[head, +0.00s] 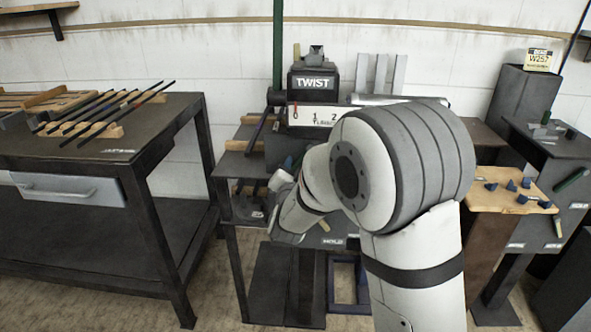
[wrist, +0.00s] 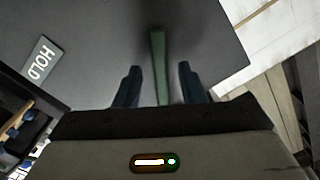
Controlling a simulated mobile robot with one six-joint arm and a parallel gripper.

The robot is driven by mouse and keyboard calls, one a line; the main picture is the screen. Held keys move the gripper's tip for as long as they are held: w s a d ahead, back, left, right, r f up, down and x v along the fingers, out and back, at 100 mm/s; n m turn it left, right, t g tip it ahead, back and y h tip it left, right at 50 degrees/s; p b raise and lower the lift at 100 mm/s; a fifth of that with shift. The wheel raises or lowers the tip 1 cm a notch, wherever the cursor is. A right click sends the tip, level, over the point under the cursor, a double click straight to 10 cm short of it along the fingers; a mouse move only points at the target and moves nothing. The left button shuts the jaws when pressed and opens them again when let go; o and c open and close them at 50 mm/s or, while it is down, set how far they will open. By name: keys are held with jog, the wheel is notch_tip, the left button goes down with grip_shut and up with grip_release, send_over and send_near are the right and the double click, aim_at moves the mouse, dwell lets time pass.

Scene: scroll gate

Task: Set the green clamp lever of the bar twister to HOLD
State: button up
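In the wrist view the green clamp lever (wrist: 159,66) is a narrow green bar on a dark grey panel (wrist: 90,30). It stands between the two dark blue fingers of my gripper (wrist: 160,80). The fingers are apart, with a gap on each side of the lever, so my gripper is open. A HOLD label (wrist: 41,60) sits on the panel to the left of the lever. In the head view the bar twister (head: 314,84) bears a TWIST sign; my arm covers much of its front. I cannot make out the clamp lever there.
A dark bench (head: 150,112) with several dark bars stands at the left. At the right are a wooden board (head: 500,203) with several blue pieces and a dark cabinet (head: 545,240) with another green handle (head: 571,180).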

jog(key=shift+w, duration=0.35)
jog(key=shift+c, duration=0.6)
grip_shut()
